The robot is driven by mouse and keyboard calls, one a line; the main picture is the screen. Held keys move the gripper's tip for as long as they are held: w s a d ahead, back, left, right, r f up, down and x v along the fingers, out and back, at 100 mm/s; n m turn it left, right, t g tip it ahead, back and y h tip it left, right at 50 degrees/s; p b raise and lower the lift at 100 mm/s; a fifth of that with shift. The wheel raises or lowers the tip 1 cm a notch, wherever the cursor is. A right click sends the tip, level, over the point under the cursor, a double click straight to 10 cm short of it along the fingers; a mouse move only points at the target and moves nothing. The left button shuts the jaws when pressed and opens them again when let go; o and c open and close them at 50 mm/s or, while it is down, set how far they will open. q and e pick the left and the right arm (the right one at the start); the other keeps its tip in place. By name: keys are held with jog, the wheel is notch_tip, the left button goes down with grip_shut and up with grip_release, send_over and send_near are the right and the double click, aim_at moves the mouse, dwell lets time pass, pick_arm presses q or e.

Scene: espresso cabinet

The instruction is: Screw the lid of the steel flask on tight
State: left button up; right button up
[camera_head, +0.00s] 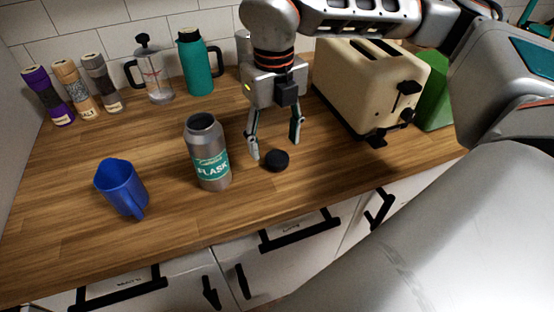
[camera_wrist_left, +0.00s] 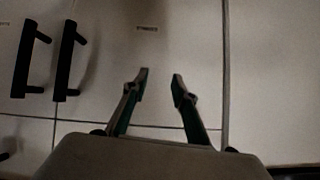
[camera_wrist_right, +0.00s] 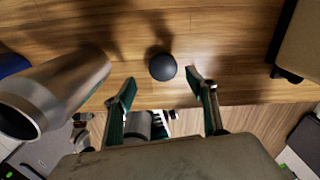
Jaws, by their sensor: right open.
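The steel flask (camera_head: 208,150) stands upright and open-topped on the wooden counter, with a teal label. It also shows at the left of the right wrist view (camera_wrist_right: 62,88). The black lid (camera_head: 276,160) lies on the counter to the right of the flask; it also shows in the right wrist view (camera_wrist_right: 162,67). My right gripper (camera_head: 275,148) points down over the counter at the lid, open, with its fingers either side and nothing between them gripped. My left gripper (camera_wrist_left: 160,72) is open and empty in front of the white cabinet fronts; it is not visible in the head view.
A blue mug (camera_head: 122,186) stands left of the flask. A cream toaster (camera_head: 368,82) stands right of my right gripper, with a green object (camera_head: 435,95) behind. A teal bottle (camera_head: 196,62), a French press (camera_head: 155,78) and several grinders (camera_head: 72,85) line the wall.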

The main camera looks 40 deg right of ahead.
aim_at(277, 157)
jog(key=shift+d+f, duration=0.15)
jog(key=shift+f, duration=1.15)
jog(key=shift+d+f, duration=0.15)
jog(key=shift+f, duration=1.15)
jog(key=c, duration=1)
